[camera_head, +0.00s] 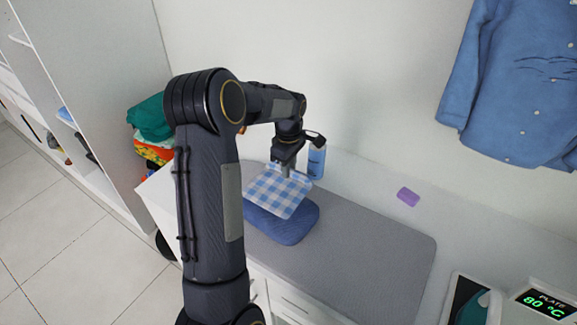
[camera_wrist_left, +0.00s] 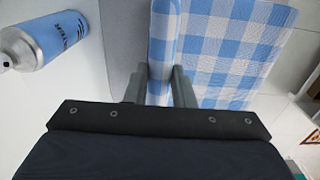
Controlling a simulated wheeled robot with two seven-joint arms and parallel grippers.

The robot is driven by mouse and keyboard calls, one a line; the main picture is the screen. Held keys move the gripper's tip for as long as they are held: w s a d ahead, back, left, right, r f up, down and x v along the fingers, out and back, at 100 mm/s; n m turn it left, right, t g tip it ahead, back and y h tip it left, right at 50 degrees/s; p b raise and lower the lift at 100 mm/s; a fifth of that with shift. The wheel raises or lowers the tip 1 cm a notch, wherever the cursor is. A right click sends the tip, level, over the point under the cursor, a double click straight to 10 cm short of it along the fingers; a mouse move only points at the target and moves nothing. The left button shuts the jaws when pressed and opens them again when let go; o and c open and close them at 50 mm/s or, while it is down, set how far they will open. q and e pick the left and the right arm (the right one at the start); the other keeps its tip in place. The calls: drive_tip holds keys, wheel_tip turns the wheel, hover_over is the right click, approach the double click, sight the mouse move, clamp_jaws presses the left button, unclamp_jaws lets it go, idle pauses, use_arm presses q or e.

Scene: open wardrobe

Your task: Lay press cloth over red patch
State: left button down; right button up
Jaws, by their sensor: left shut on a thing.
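The press cloth (camera_head: 280,195) is blue and white checked. My left gripper (camera_head: 289,167) is shut on its far edge and holds it over a folded blue garment (camera_head: 282,226) on the grey ironing mat (camera_head: 365,255). The cloth covers much of the garment's upper part; I cannot tell whether it touches it. In the left wrist view, the cloth (camera_wrist_left: 235,45) runs between the fingers (camera_wrist_left: 160,85) and spreads to the right. No red patch shows; it may be hidden under the cloth. My right gripper is not in view.
A blue spray can (camera_head: 316,160) stands just behind my left gripper. A purple block (camera_head: 408,196) lies behind the mat. Folded clothes (camera_head: 152,125) are stacked at left. The mat's right half is clear.

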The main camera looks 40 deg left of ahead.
use_arm(q)
drive_tip(key=shift+f+b, duration=2.15)
drive_tip(key=shift+f, duration=1.05)
drive_tip(key=c, duration=1.1)
unclamp_jaws()
drive_tip(key=shift+c, duration=0.2)
drive_tip(key=shift+r, duration=0.1)
